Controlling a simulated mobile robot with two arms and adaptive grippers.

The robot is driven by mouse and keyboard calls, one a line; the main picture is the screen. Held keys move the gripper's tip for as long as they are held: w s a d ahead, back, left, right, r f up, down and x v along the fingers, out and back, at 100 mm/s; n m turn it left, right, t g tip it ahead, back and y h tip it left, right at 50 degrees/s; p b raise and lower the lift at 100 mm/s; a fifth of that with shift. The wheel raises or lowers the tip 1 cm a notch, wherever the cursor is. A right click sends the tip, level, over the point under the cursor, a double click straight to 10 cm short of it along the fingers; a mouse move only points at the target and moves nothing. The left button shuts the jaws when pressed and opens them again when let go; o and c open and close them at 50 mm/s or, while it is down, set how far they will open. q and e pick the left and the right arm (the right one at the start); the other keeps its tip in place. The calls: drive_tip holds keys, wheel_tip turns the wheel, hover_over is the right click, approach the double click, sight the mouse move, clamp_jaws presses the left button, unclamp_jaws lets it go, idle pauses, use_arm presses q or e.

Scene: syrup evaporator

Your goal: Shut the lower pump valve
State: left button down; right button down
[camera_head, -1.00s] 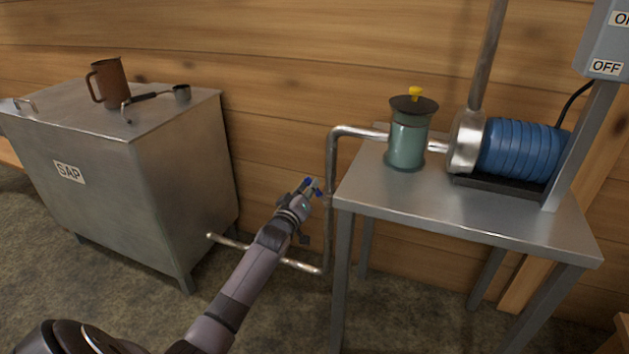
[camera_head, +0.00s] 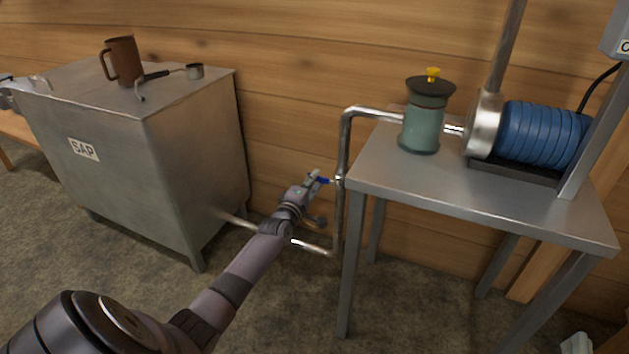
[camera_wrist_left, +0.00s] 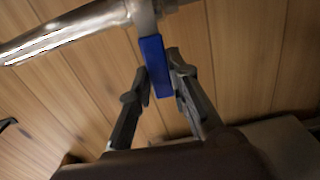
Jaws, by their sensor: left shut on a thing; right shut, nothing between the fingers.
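The lower pump valve has a flat blue handle (camera_head: 323,181) on the steel pipe (camera_head: 341,215) left of the pump table. It also shows large in the left wrist view (camera_wrist_left: 155,66), hanging from a fitting on the pipe. My left gripper (camera_head: 315,180) is shut on this handle. In the left wrist view its two dark fingers (camera_wrist_left: 157,88) lie on either side of the blue handle. The valve body is partly hidden by the gripper.
The pump table (camera_head: 385,178) carries a teal canister (camera_head: 424,125) with a yellow knob and a blue motor (camera_head: 540,135). The sap tank (camera_head: 150,170) stands at left with a brown mug (camera_head: 122,62) and ladle. A low pipe (camera_head: 305,246) runs behind my left arm.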

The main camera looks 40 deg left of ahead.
use_arm(q)
drive_tip(key=shift+f+n, duration=0.3)
drive_tip(key=shift+n, duration=0.2)
use_arm(e)
drive_tip(key=shift+s+a+r+t, duration=0.15)
drive_tip(key=shift+r+t, duration=0.55)
drive_tip(key=shift+r, duration=0.45)
use_arm(q)
drive_tip(key=c, duration=1.5)
unclamp_jaws()
drive_tip(key=v, duration=1.2)
drive_tip(key=shift+s, duration=0.1)
